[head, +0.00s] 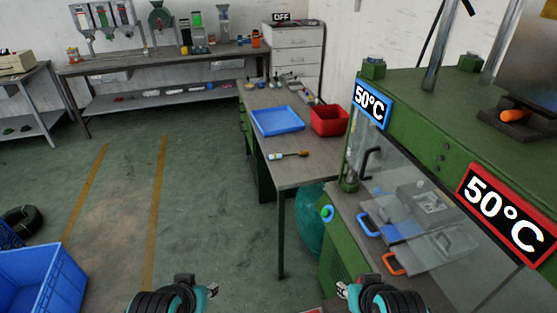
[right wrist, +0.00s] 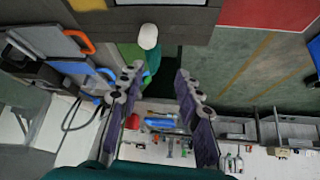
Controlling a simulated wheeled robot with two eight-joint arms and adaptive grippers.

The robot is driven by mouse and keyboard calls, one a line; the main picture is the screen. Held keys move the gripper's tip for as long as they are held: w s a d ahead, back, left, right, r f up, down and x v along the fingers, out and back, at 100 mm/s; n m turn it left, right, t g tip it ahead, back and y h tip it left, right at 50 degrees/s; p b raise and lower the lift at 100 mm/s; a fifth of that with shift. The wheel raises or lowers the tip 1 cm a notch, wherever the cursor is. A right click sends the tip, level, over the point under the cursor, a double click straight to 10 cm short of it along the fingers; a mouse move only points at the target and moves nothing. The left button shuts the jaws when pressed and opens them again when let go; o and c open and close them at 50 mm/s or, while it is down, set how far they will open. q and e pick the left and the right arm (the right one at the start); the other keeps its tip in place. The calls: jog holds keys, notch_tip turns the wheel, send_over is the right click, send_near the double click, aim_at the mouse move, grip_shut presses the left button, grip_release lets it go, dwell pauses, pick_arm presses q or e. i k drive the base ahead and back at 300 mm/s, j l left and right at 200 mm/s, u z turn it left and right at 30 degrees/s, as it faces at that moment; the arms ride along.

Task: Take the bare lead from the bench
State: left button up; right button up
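The bench (head: 295,177) stands ahead, right of the middle in the head view, with a grey top. I cannot pick out the bare lead for certain; small items at the bench's far end are too small to tell. A brush-like tool with a yellowish handle (head: 290,155) lies near the bench's front. My left gripper (head: 212,291) and my right gripper (head: 343,290) are low in the head view, well short of the bench top. In the right wrist view my right gripper (right wrist: 157,82) has its fingers spread with nothing between them. The left fingers are too small to judge.
A blue tray (head: 278,121) and a red bin (head: 329,120) sit on the bench. A green machine (head: 345,247) with a clear guard and 50°C signs stands close on the right. A blue crate (head: 40,280) is at lower left. The floor between is clear.

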aim_at(278, 155)
jog(key=k+j+u, duration=0.15)
jog(key=j, duration=0.25)
jog(key=j+u, duration=0.15)
jog(key=j, duration=0.3)
jog(key=i+j+u, duration=0.35)
jog(key=i+u, duration=0.35)
jog(key=i+l+z, duration=0.45)
jog(key=i+l, duration=0.15)
jog(key=l, duration=0.35)
jog(key=i+l+z, duration=0.4)
jog(key=i+l, duration=0.3)
